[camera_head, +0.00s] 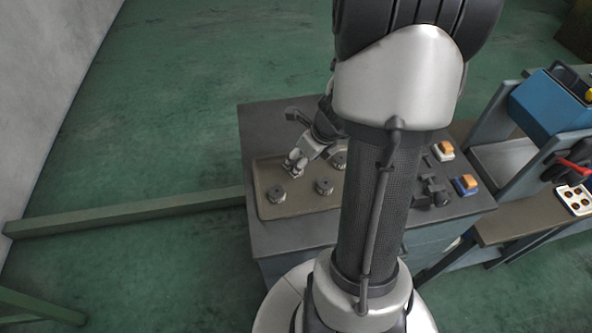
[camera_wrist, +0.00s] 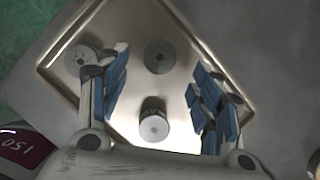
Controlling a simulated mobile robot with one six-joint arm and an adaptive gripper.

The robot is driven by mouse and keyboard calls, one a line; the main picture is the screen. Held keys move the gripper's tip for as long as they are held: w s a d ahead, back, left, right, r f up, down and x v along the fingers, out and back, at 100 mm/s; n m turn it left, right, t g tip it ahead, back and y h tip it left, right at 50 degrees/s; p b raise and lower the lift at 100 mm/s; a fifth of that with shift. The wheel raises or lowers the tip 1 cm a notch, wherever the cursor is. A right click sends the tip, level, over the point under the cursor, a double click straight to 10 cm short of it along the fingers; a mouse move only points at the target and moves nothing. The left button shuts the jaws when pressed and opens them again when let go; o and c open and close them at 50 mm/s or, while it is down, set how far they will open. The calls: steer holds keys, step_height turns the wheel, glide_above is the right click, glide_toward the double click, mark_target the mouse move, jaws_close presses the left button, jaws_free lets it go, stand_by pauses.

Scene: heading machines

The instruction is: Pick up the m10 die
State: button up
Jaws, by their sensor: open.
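My gripper (camera_head: 294,164) is open and reaches down over a shallow metal tray (camera_head: 262,171) on the cabinet. In the wrist view its blue-padded fingers (camera_wrist: 157,78) are spread, with a grey cylindrical die (camera_wrist: 153,122) between them near the palm side, apart from both fingers. A second round die (camera_wrist: 159,57) lies beyond the fingertips. A third die (camera_wrist: 81,60) lies by the left finger, partly hidden by it. In the head view, dies (camera_head: 276,195) and (camera_head: 324,187) stand in the tray, and another (camera_head: 339,160) is partly hidden by my arm. I cannot read which is the m10 die.
The tray (camera_wrist: 92,15) has a raised rim. Right of my arm, orange-topped blocks (camera_head: 443,150) and dark parts (camera_head: 432,190) sit on the cabinet. A blue machine (camera_head: 548,108) stands farther right.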

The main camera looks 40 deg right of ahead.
steer(key=b+x, duration=0.2)
steer(key=x, duration=0.2)
steer(key=shift+w+f, duration=0.15)
jaws_close()
stand_by(0.5)
